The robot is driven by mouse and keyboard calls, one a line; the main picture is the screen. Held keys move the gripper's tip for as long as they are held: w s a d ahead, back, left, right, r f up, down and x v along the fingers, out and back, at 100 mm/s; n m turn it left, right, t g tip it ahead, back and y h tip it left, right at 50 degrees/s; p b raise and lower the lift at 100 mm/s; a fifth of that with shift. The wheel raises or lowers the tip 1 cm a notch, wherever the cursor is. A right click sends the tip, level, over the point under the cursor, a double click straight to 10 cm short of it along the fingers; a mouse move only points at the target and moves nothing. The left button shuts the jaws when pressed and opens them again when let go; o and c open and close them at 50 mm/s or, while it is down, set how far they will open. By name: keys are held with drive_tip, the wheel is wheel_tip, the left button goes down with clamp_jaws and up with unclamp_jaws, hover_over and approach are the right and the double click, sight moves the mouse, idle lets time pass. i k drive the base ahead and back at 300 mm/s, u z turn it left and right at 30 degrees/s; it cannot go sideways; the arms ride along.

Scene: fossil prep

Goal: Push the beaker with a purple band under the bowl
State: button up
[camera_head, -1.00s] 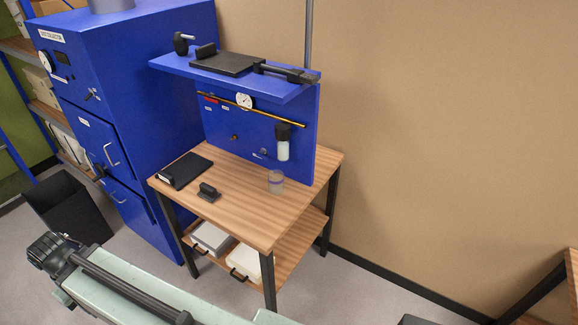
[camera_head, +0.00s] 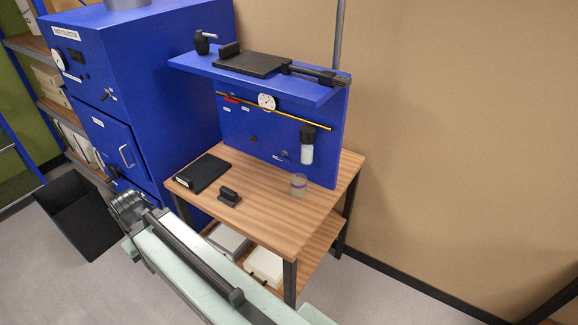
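The clear beaker with a purple band (camera_head: 299,187) stands upright on the wooden table top, near its right side. The bowl looks to be the whitish cup with a black cap (camera_head: 307,152) hanging on the blue back panel. In the picture the beaker is below and slightly left of the bowl; I cannot tell the exact offset in depth. My gripper (camera_head: 122,207) is at the left end of my pale green arm, in front of the blue cabinet and well left of the beaker. It touches neither thing. Its fingers are not clear enough to show open or shut.
The wooden table (camera_head: 262,205) also holds a black flat case (camera_head: 203,174) and a small black block (camera_head: 230,197), left of the beaker. A blue shelf (camera_head: 250,85) overhangs the back. A black bin (camera_head: 80,215) stands at the left. Wood around the beaker is clear.

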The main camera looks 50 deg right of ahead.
sight(298, 182)
drive_tip(key=i, duration=0.85)
drive_tip(key=u, duration=0.05)
